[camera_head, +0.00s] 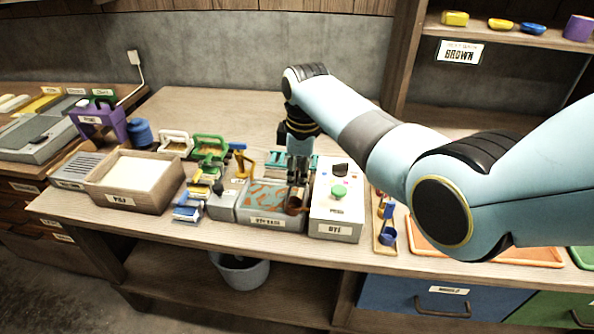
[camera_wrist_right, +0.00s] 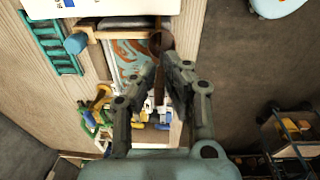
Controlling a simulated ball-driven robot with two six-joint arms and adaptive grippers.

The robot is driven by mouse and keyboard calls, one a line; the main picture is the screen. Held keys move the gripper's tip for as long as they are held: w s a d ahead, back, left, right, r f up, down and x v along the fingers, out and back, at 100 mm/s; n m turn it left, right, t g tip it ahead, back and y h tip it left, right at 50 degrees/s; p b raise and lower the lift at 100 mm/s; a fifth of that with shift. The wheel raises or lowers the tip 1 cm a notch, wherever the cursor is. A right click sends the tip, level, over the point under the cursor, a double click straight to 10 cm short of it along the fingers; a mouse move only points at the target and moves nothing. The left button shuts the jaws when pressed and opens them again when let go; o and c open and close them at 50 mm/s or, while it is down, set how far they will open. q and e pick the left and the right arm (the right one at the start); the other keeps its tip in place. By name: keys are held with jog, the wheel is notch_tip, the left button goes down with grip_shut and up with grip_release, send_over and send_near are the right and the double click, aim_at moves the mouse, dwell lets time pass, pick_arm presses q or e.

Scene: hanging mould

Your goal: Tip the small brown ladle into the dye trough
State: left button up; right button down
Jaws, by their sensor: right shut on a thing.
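The small brown ladle (camera_head: 294,205) is at the right end of the dye trough (camera_head: 258,222), a grey box with a teal and orange marbled surface. My right gripper (camera_head: 298,180) is shut on the ladle, above the trough's right part. In the right wrist view the ladle's brown bowl (camera_wrist_right: 161,40) shows beyond my fingertips (camera_wrist_right: 163,68), over the edge of the marbled trough (camera_wrist_right: 129,55). I cannot tell how far the bowl is tilted or whether it holds anything. My left gripper is out of view.
A white box with a green button (camera_head: 338,218) stands right of the trough. A narrow tray with blue cups (camera_head: 387,237) lies further right. Left are small coloured tools (camera_head: 210,148) and a wooden tray of pale material (camera_head: 131,174). A grey bucket (camera_head: 240,272) is below.

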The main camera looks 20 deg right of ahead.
jog(key=shift+s+d+g, duration=0.1)
jog(key=shift+d+g, duration=0.1)
jog(key=shift+g, duration=0.2)
jog(key=shift+a+r+h+p, duration=0.15)
jog(key=shift+r+h+p, duration=0.15)
jog(key=shift+r+h, duration=0.3)
jog(key=shift+g+h, duration=0.3)
jog(key=shift+g, duration=0.1)
